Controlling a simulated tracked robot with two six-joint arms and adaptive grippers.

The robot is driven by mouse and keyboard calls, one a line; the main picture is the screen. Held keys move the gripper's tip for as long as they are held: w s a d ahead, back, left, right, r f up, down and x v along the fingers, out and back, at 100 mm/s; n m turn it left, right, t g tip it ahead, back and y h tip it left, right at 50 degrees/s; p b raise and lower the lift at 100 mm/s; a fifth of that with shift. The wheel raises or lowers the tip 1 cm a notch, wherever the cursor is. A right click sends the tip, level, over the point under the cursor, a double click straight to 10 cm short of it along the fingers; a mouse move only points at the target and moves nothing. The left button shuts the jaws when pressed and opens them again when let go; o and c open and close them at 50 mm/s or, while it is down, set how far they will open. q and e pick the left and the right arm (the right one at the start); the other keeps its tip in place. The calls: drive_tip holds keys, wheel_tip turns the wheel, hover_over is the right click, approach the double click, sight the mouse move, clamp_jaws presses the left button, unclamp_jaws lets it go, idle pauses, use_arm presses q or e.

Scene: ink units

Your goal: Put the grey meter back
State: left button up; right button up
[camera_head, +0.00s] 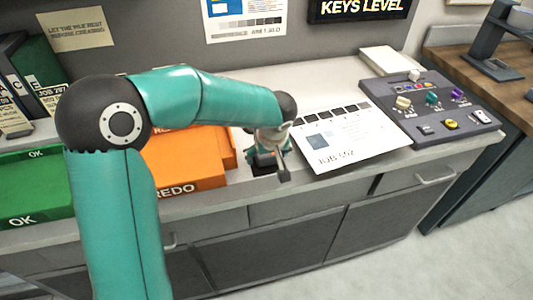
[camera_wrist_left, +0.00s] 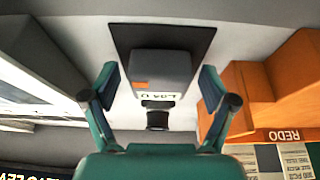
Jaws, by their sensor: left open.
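The grey meter (camera_wrist_left: 160,70) shows in the left wrist view as a small grey box with an orange mark, a pale label and a dark round part at its near end. It is over a dark square pad (camera_wrist_left: 122,38) on the light counter. My left gripper (camera_wrist_left: 158,88) is open, with one finger on either side of the meter in this view and gaps between. In the head view my left gripper (camera_head: 270,150) points down over the counter, hiding most of the meter; the dark pad (camera_head: 262,171) shows below it. My right gripper is in neither view.
An orange REDO tray (camera_head: 185,160) stands close left of the gripper, with green OK trays (camera_head: 35,185) further left. A printed sheet (camera_head: 345,140) and a control panel (camera_head: 430,108) with coloured knobs lie to the right. Binders (camera_head: 30,75) stand at the far left.

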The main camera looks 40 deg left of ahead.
use_arm(q)
drive_tip(key=v, duration=1.2)
idle(0.4)
